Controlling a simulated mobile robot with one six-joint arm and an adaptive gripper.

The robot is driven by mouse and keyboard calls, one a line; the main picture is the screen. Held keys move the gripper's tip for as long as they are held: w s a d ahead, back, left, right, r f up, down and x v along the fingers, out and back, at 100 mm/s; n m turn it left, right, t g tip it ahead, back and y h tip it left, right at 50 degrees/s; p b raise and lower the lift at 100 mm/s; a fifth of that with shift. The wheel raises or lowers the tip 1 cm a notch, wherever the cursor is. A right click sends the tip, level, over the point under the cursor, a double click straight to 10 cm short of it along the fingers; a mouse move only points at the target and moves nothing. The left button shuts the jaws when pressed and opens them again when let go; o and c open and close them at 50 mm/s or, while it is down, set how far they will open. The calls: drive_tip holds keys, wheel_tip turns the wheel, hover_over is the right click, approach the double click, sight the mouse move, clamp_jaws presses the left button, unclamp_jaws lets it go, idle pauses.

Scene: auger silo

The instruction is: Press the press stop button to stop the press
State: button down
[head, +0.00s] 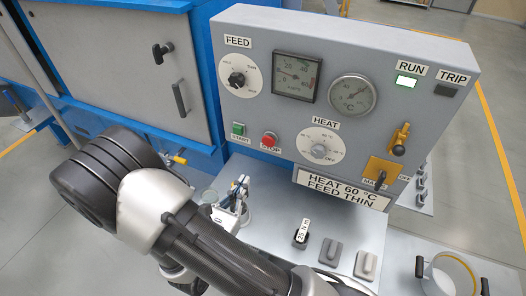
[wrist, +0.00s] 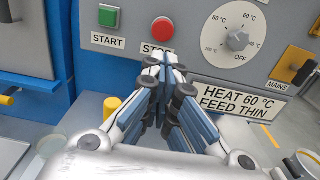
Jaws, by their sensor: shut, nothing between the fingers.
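The red stop button (head: 269,139) sits on the grey control panel (head: 400,60), above a label reading STOP. It also shows in the wrist view (wrist: 162,29), just above my gripper's fingertips. The green start button (head: 238,129) is to its left. My gripper (wrist: 165,62) is shut and empty, with its tips pointing toward the panel and overlapping the STOP label in the picture. A gap to the button seems to remain, but its depth is hard to tell. In the head view my gripper (head: 243,184) is below the stop button, partly hidden by my arm.
The RUN lamp (head: 406,82) is lit green and the TRIP lamp (head: 445,90) is dark. The heat dial (head: 319,146), feed dial (head: 238,78) and mains switch (head: 381,175) are nearby.

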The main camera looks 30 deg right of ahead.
drive_tip(key=b, duration=0.2)
approach(267, 146)
drive_tip(key=x, duration=0.5)
drive_tip(key=shift+d, duration=0.3)
drive_tip(key=shift+w+d, duration=0.5)
drive_tip(key=shift+w, duration=0.05)
